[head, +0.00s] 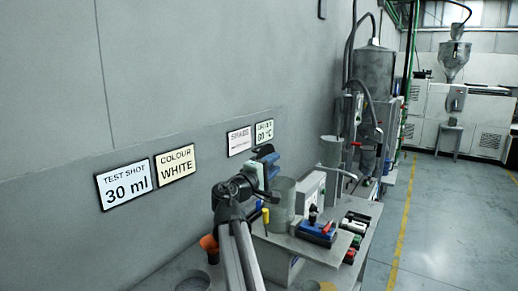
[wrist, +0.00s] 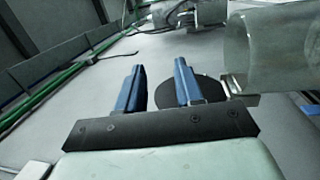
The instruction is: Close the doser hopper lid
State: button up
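The doser hopper is a clear, open-ended cylinder (head: 283,203) just right of my gripper in the head view. It shows large at upper right in the wrist view (wrist: 265,52). A dark round disc, seemingly its lid (wrist: 210,88), stands open beside the hopper's mouth, near a small metal bracket (wrist: 233,86). My gripper (head: 271,166) is near the top of the hopper. In the wrist view its two blue fingers (wrist: 157,75) are apart with nothing seen between them. The right finger covers part of the disc; I cannot tell whether they touch.
A grey bench (head: 305,246) carries a white control box (head: 311,188), a blue-and-black tool (head: 317,231) and several small items. An orange funnel-like piece (head: 209,244) is left of my arm. The wall with signs (head: 126,185) stands close behind. A large grey vessel (head: 373,70) is farther back.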

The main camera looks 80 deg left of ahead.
jog(key=m+g, duration=0.1)
jog(key=g, duration=0.1)
send_near(259, 147)
jog(key=v, duration=0.3)
jog(key=shift+m, duration=0.3)
jog(key=x, duration=1.3)
jog(key=shift+a+f, duration=0.15)
jog(key=shift+a, duration=0.15)
grip_shut()
jog(key=shift+f, duration=0.1)
